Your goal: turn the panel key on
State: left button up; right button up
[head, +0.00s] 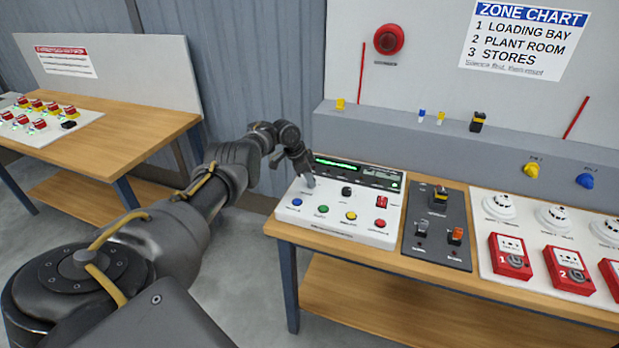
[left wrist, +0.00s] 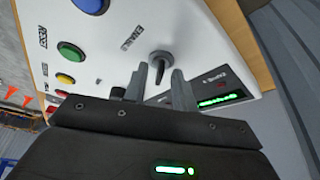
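The white control panel (head: 335,232) lies on the wooden bench, with a lit green display and several coloured buttons. In the left wrist view, a grey key (left wrist: 158,62) stands up from the white panel face (left wrist: 195,45). My left gripper (left wrist: 159,76) is open, with one finger on each side of the key near the fingertips. I cannot tell whether either finger touches it. In the head view my left gripper (head: 309,181) reaches down to the panel's upper left, and the key is not clearly seen there. My right gripper is in neither view.
Right of the panel sits a dark switch plate (head: 463,242), then a white board with detectors and red call points (head: 510,258). A grey ledge (head: 390,123) runs behind. Another wooden bench (head: 125,135) stands at the left.

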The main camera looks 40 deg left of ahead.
pick_arm(q)
jog(key=v, duration=1.1)
jog(key=shift+p, duration=0.35)
jog(key=shift+a+f, duration=0.1)
jog(key=shift+f, duration=0.05)
